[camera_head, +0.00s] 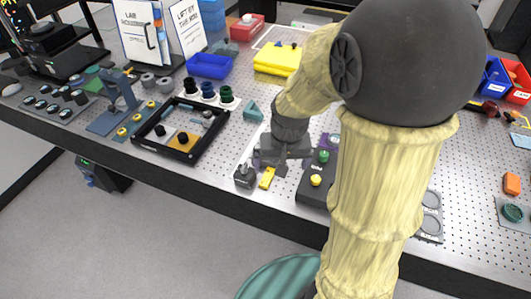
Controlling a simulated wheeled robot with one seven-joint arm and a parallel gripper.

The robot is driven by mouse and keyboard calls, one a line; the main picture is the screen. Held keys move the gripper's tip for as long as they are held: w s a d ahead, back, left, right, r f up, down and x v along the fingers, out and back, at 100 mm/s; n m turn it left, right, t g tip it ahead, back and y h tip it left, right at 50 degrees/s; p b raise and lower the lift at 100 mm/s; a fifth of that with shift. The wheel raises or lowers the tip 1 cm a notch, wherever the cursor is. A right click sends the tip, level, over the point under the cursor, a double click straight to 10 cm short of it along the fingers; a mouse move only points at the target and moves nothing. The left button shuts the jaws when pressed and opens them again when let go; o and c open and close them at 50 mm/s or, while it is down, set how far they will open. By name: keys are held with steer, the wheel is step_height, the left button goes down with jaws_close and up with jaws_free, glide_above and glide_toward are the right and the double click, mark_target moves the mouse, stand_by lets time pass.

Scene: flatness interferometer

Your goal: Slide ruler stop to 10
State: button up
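My gripper (281,169) is small in view and points down near the front edge of the bench, just right of a narrow pale strip (251,149). The strip may be the ruler; its markings, including 10, are too small to read. A dark block with a knob (244,176) is at the strip's near end. A small yellow piece (267,178) lies right of the block, just left of my fingertips; I cannot tell whether it is the stop or whether my gripper touches it. My arm hides part of the area behind, and the finger gap is unclear.
A black frame tray (205,149) with knobbed pieces stands to the left. A dark box with green and yellow knobs (314,189) is close to the right. Blue (209,66) and yellow (278,59) bins stand at the back. My arm covers much of the right-hand bench.

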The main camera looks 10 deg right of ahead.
steer(key=w+r+m+g+p, duration=0.2)
steer(key=w+m, duration=0.3)
steer(key=w, duration=1)
steer(key=shift+a+r+p, duration=0.25)
steer(key=shift+r+p, duration=0.4)
steer(key=shift+r, duration=0.05)
step_height(320, 180, down, 17)
steer(key=p, duration=0.3)
steer(key=shift+f, duration=0.2)
